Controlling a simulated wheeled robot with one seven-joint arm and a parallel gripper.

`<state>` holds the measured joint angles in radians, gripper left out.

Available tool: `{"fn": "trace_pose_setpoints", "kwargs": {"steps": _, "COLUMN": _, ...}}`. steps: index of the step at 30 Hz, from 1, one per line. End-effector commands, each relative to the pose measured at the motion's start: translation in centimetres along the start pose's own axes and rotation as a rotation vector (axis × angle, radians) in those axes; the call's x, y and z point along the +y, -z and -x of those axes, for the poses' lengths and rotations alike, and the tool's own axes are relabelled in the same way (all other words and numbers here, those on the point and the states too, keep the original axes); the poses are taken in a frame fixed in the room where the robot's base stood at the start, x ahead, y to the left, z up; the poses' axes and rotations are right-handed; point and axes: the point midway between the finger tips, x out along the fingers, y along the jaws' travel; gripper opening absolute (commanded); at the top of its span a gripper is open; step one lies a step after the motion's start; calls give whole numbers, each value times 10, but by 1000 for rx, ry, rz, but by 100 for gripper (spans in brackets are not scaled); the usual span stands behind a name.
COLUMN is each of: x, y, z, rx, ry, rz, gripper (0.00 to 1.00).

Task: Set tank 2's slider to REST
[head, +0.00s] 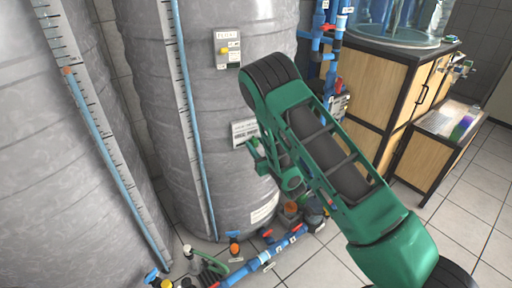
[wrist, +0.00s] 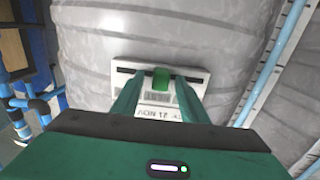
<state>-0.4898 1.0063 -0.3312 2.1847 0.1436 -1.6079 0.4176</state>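A white label plate (head: 244,132) is mounted low on the grey ribbed tank (head: 240,100), just beyond my gripper (head: 266,158) in the head view. In the wrist view, this plate (wrist: 148,100) shows a dark horizontal slot with a green slider (wrist: 162,78) near its middle. Upside-down print lies around the slot; I cannot read it surely. My gripper's two green fingers (wrist: 157,90) are apart and point at the plate, with the slider between their tips. I cannot tell whether they touch it. I cannot see the tank's number.
A higher plate (head: 228,50) with a yellow part is on the same tank. Blue level tubes with scales (head: 180,90) run down the tanks. Blue pipes and valves (head: 265,258) lie at the tank's foot. A wooden cabinet (head: 385,100) stands at right, with tiled floor (head: 475,210) before it.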

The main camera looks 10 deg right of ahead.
Motion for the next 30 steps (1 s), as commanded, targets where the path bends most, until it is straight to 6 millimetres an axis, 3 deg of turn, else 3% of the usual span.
{"fn": "trace_pose_setpoints", "kwargs": {"steps": 11, "x": -1, "y": 0, "z": 7, "rx": -1, "ry": 1, "rz": -1, "gripper": 39}}
{"fn": "trace_pose_setpoints", "kwargs": {"steps": 24, "x": -2, "y": -1, "z": 83, "rx": -4, "ry": 1, "rz": -2, "gripper": 39}}
{"fn": "trace_pose_setpoints", "kwargs": {"steps": 30, "x": -2, "y": -1, "z": 104, "rx": -2, "ry": 2, "rz": -1, "gripper": 39}}
